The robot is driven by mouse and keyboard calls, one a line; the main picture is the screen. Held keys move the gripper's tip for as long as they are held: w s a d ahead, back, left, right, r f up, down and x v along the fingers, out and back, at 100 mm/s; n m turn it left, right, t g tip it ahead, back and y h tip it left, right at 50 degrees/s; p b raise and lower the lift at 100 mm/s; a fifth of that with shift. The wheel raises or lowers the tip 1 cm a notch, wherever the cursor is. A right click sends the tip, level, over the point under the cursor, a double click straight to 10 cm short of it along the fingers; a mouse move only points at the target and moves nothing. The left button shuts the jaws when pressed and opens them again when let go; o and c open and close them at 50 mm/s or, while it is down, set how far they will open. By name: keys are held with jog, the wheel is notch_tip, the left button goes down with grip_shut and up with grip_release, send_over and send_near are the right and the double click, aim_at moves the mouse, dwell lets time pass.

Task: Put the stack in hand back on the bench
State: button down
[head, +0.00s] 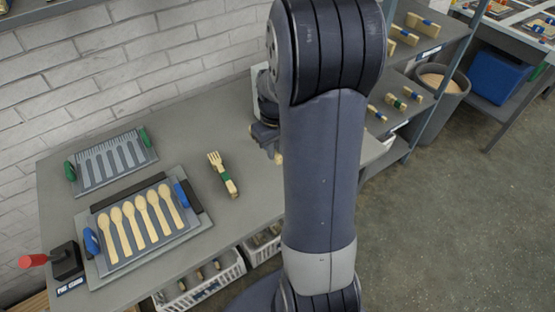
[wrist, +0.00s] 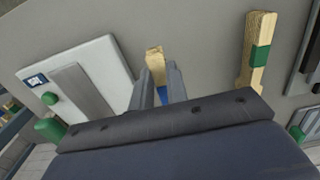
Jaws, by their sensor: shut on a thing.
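My gripper (wrist: 160,85) is shut on a wooden stack (wrist: 155,58) with a blue band; pale ends show beyond the fingers and the band shows between them. In the head view my arm hides most of the gripper and only a small pale end of the stack (head: 278,157) shows. The stack is over the grey bench (head: 195,185); I cannot tell whether it touches it. A fork stack with a green band (head: 231,187) lies on the bench, left of my gripper in the head view. It also shows at the right in the wrist view (wrist: 261,55).
A press tray with several wooden spoons (head: 140,222) and a slotted tray with green handles (head: 112,160) sit on the left of the bench. A red-handled lever (head: 35,261) stands at the front left corner. A white unit with a green knob (wrist: 85,80) is beside my gripper.

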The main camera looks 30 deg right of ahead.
aim_at(275, 170)
jog(key=shift+f, duration=2.7)
jog(key=shift+f, duration=0.1)
jog(key=shift+f, duration=0.15)
jog(key=c, duration=1.4)
grip_release()
notch_tip(275, 170, up, 12)
jog(key=shift+r, duration=0.25)
jog(key=shift+f, duration=0.1)
